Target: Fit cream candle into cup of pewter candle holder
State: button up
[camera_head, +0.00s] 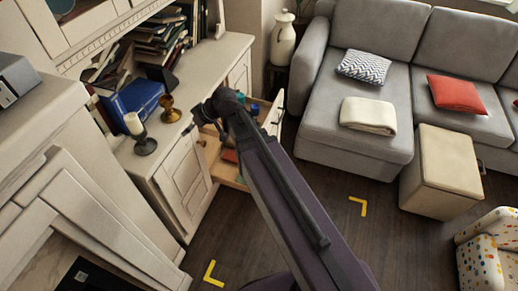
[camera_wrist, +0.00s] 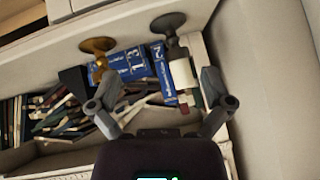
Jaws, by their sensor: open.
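The cream candle (camera_head: 133,123) stands on top of the pewter candle holder (camera_head: 147,147) on the cabinet top in the head view. In the wrist view the candle (camera_wrist: 182,74) lines up with the holder's cup, with the dark holder (camera_wrist: 168,22) beyond it at the top. How deep the candle sits in the cup cannot be told. My gripper (camera_wrist: 158,88) is open and empty, its fingers spread apart, with the candle in the picture near the right finger. In the head view my gripper (camera_head: 204,112) is to the right of the candle, apart from it.
A brass candle holder (camera_head: 169,110) stands beside the pewter one. Blue books (camera_head: 135,97) and shelved books (camera_head: 150,45) are behind. An open drawer (camera_head: 228,172) juts out below my arm.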

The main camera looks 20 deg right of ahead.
jog(key=s+d+f+m+g+h, duration=0.1)
jog(key=s+d+m+h, duration=0.3)
jog(key=d, duration=0.6)
jog(key=s+d+f+m+g+h, duration=0.2)
jog(key=s+d+f+m+h, duration=0.2)
jog(key=s+d, duration=0.3)
jog(key=d+m, duration=0.1)
jog(key=d, duration=0.2)
jog(key=shift+s+d+g, duration=0.25)
jog(key=shift+g, duration=0.05)
jog(key=shift+r+p, duration=0.85)
jog(key=shift+p, duration=0.1)
